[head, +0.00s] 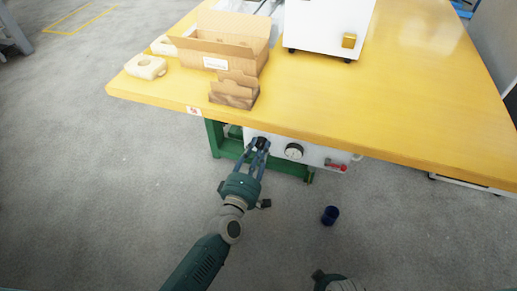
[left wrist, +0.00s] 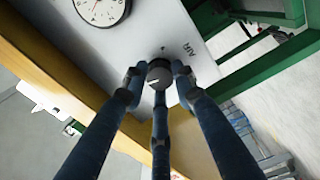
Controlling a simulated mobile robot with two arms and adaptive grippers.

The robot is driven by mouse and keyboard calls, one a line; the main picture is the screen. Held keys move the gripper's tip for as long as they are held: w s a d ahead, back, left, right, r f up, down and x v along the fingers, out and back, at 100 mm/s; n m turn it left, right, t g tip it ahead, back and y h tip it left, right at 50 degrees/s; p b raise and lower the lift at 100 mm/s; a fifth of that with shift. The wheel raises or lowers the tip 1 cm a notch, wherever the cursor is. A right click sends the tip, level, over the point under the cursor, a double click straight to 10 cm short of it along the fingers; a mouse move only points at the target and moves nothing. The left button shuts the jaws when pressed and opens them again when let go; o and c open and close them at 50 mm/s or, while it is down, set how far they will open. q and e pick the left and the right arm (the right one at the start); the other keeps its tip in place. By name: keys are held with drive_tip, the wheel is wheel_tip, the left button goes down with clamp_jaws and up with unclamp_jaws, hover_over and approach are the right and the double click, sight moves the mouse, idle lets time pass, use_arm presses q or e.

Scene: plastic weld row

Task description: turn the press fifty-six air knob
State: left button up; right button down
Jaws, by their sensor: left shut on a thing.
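The air knob (left wrist: 159,74) is a dark round knob with a pale pointer line, on a light panel (left wrist: 205,73) marked "AIR" in the left wrist view. In the head view the knob (head: 262,142) shows dark between the fingertips, under the table's front edge. My left gripper (head: 258,147) is shut on the knob, and its blue fingers (left wrist: 158,85) stand around it in the left wrist view. They hide part of its rim. Part of my right arm (head: 335,284) shows at the bottom edge of the head view; its fingertips are out of frame.
A round gauge (head: 294,151) and a red valve handle (head: 338,167) sit right of the knob. The yellow tabletop (head: 390,110) overhangs the panel. Cardboard boxes (head: 225,40) stand on it.

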use_arm(q)
drive_tip(key=shift+f, duration=0.1)
drive_tip(key=o, duration=1.2)
drive_tip(key=shift+c, duration=0.2)
drive_tip(key=v, duration=1.2)
